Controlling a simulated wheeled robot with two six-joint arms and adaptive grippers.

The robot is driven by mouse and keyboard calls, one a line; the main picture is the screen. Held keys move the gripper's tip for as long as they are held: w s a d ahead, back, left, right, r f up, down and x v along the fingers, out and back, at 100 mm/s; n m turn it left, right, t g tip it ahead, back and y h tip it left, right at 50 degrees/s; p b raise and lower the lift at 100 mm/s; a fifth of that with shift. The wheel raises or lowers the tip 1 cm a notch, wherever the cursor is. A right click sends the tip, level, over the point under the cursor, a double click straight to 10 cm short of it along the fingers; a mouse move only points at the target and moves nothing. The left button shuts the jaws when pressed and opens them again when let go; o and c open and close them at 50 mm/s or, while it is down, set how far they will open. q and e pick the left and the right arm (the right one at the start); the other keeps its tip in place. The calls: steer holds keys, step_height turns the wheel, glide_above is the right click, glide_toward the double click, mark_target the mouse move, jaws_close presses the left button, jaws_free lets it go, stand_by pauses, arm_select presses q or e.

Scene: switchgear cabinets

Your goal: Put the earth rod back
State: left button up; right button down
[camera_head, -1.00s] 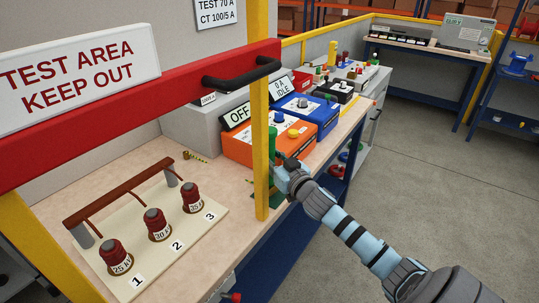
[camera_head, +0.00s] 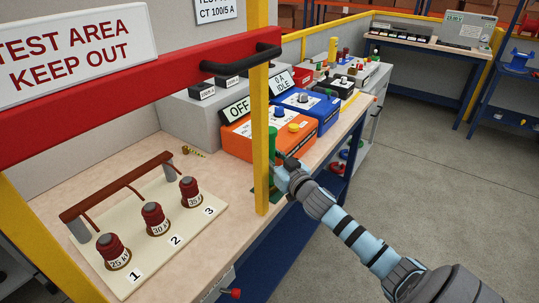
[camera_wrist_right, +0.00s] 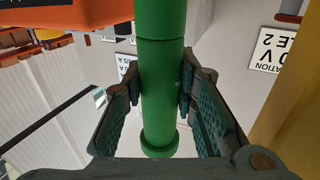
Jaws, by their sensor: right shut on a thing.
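The earth rod is a green cylinder (camera_wrist_right: 161,80) with a wider collar near its lower end in the right wrist view. It stands between the two fingers of my right gripper (camera_wrist_right: 160,100), which is shut on it. In the head view, my right gripper (camera_head: 282,170) is just right of the yellow post, near the front edge of the bench. My left gripper is not in view.
The yellow post (camera_head: 260,120) and red barrier (camera_head: 130,95) with a black handle (camera_head: 240,60) stand in front of the bench (camera_head: 215,165). An orange box (camera_head: 265,143) and a blue box (camera_head: 315,110) sit behind the gripper.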

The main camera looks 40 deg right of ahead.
steer(key=c, duration=1.2)
jaws_free()
steer(key=shift+r, duration=0.1)
